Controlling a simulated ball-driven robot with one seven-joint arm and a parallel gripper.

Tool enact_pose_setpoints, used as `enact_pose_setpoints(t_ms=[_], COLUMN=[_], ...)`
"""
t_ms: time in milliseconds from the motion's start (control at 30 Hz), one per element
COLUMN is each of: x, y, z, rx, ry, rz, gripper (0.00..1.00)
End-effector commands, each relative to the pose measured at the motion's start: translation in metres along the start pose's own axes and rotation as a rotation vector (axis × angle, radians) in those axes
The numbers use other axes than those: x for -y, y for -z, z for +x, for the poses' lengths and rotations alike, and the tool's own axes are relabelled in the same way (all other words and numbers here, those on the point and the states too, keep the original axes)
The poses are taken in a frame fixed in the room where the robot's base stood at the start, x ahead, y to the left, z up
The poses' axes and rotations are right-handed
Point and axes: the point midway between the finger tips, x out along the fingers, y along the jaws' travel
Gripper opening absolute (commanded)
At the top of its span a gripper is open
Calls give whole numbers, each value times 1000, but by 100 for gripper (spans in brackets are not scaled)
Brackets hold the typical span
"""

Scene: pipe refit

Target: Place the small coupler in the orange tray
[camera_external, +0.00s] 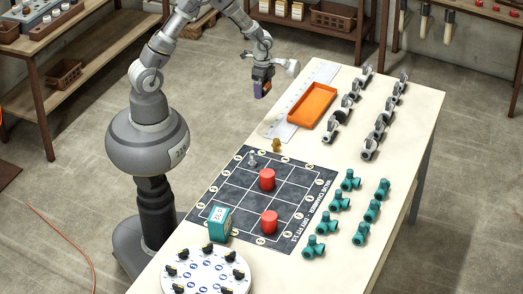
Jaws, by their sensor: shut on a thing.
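The orange tray (329,92) is a shallow rectangle at the far part of the table. It looks empty. My gripper (264,93) is to the left of the tray and above the table's left edge, pointing down. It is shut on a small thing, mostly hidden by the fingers. I cannot tell from its shape whether it is the small coupler. A small brass-coloured fitting (277,146) stands on the table between the tray and the dark mat.
A pale ruler-like strip (282,130) lies along the tray's left side. Grey valves (369,148) and teal fittings (340,201) stand on the right. The dark grid mat (228,186) holds two red cylinders (267,180), a grey fitting (252,160) and a teal block (218,223). A white dial (208,275) is at front.

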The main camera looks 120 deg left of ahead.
Motion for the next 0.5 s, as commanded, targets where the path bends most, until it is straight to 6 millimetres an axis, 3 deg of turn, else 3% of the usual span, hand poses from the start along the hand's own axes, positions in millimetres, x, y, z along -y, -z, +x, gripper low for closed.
enact_pose_setpoints(t_ms=[267,367,500], x=[-3,6,34], y=[2,11,40], z=[40,46,52], rx=[3,0,-1], ry=[-5,-2,-1], rz=[4,4,3], gripper=[48,48,48])
